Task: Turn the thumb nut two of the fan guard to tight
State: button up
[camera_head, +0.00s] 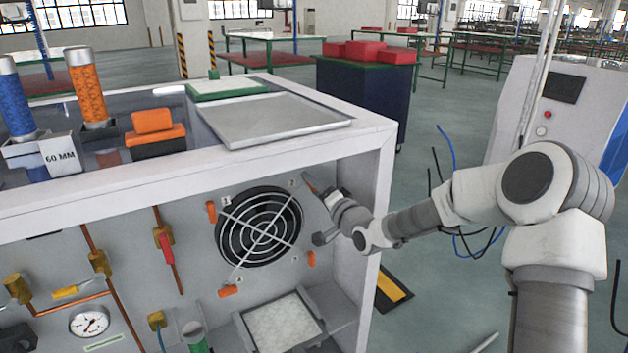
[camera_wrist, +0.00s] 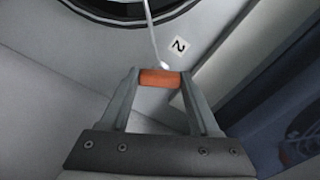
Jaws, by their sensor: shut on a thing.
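The round black fan guard (camera_head: 258,228) with light spokes is on the cabinet's inner back panel in the head view. Orange thumb nuts sit around it: one at upper left (camera_head: 211,212), one at lower right (camera_head: 311,259) and one at lower left (camera_head: 228,291). My gripper (camera_head: 312,186) reaches the guard's upper right corner. In the wrist view, my gripper (camera_wrist: 161,76) is shut on the orange thumb nut two (camera_wrist: 160,79), which lies across between the fingertips. A label "2" (camera_wrist: 178,46) is beside it. A guard spoke ends just behind the nut.
The cabinet's top frame (camera_head: 250,158) runs above the fan, and its right post (camera_head: 372,200) stands close to my arm. Pipes, valves and a gauge (camera_head: 89,322) are at left. A white tray (camera_head: 282,330) sits below the fan.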

jog(key=m+p, duration=0.2)
jog(key=m, duration=0.3)
jog(key=shift+m, duration=0.4)
dwell(0.3)
jog(key=o, duration=1.4)
jog(key=shift+c, duration=0.2)
jog(key=shift+s+d, duration=0.1)
jog(key=p+v, duration=0.2)
jog(key=v, duration=1.5)
jog(key=shift+s+d, duration=0.1)
